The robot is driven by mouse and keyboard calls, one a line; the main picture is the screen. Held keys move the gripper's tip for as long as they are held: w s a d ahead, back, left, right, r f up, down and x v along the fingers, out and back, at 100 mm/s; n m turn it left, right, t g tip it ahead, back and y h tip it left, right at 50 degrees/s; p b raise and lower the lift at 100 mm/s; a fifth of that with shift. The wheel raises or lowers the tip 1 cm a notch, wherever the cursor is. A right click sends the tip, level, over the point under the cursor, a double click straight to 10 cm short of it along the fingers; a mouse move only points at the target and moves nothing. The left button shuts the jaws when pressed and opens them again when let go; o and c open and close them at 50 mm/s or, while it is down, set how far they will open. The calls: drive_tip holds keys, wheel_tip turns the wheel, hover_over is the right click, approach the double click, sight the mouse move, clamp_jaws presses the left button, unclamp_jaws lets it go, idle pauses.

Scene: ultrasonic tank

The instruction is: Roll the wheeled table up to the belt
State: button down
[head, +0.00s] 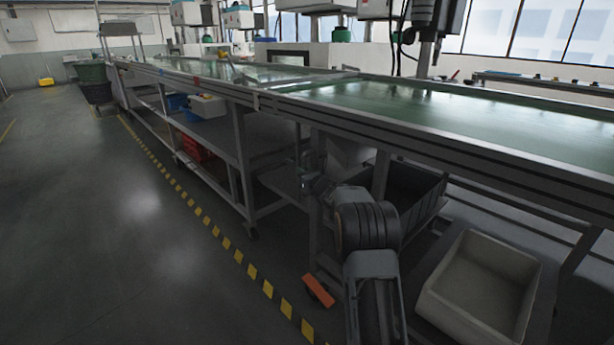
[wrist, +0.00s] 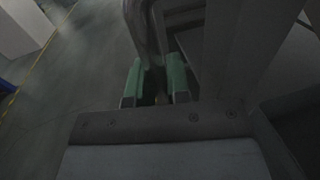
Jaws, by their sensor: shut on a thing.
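The belt (head: 430,112) is a long green conveyor on a grey metal frame, running from the right foreground to the far left. A grey wheeled table (head: 315,235) stands low at the near side of the belt; an orange caster (head: 318,290) shows at its foot. My gripper (head: 308,182) is at an upright grey post that seems to be part of this table. In the wrist view, the green finger pads of my gripper (wrist: 155,85) are closed on a grey tube. My arm hides part of the table, and the exact contact is dark.
A beige bin (head: 480,285) and a black crate (head: 410,195) sit at lower right. Shelves with a red crate (head: 195,147) stand under the belt further left. A yellow-black floor stripe (head: 240,258) runs alongside; the floor left of it is clear.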

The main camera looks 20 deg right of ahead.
drive_tip(key=shift+w, duration=0.2)
drive_tip(key=c, duration=1.1)
unclamp_jaws()
drive_tip(key=shift+a, duration=0.1)
drive_tip(key=s+d+p, duration=0.2)
drive_tip(key=s, duration=1.1)
drive_tip(key=shift+s, duration=0.3)
drive_tip(key=shift+a, duration=0.1)
